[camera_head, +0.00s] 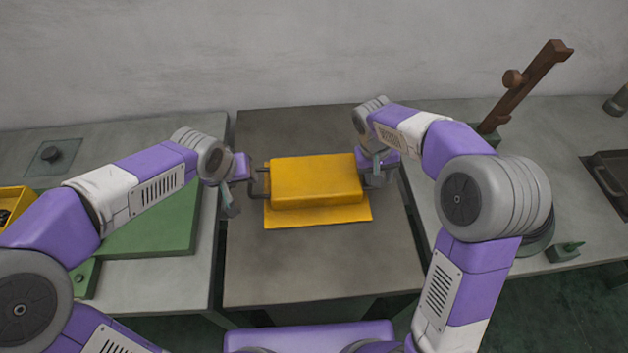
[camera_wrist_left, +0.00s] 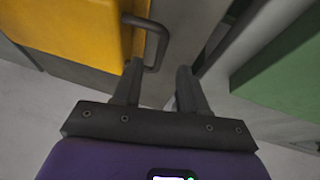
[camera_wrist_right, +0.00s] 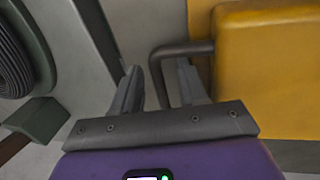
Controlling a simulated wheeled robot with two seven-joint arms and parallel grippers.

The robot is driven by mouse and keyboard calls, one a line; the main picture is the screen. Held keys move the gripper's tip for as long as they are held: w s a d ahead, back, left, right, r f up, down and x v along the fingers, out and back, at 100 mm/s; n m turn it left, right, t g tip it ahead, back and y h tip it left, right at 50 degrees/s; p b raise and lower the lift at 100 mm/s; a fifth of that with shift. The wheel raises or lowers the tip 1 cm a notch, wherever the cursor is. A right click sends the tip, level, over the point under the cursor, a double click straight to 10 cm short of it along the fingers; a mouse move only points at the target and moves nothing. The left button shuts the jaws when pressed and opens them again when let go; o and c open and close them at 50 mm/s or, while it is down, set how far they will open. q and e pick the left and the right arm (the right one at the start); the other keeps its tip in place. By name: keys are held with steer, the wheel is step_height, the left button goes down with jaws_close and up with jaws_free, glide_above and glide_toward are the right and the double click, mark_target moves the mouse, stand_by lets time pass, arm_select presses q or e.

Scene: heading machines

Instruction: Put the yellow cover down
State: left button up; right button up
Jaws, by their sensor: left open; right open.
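The yellow cover (camera_head: 315,180) is a box-like block with a flat flange (camera_head: 318,217) along its front. It rests level on the grey middle table (camera_head: 320,265). A dark bent handle sticks out from each end. My left gripper (camera_wrist_left: 158,78) is open at the left handle (camera_wrist_left: 160,40), whose bar shows between the fingers. My right gripper (camera_wrist_right: 160,85) is open at the right handle (camera_wrist_right: 160,68), whose bar also shows between the fingers. I cannot tell whether any finger touches a handle. In the head view the right gripper largely hides the right handle.
A green board (camera_head: 150,228) lies on the left table, with a yellow bin (camera_head: 12,203) at the left edge. A brown lever (camera_head: 525,85) rises at the back right. Narrow gaps separate the tables. The middle table is clear in front of the cover.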

arm_select(q)
steer(key=v, duration=0.6)
arm_select(e)
steer(key=v, duration=1.2)
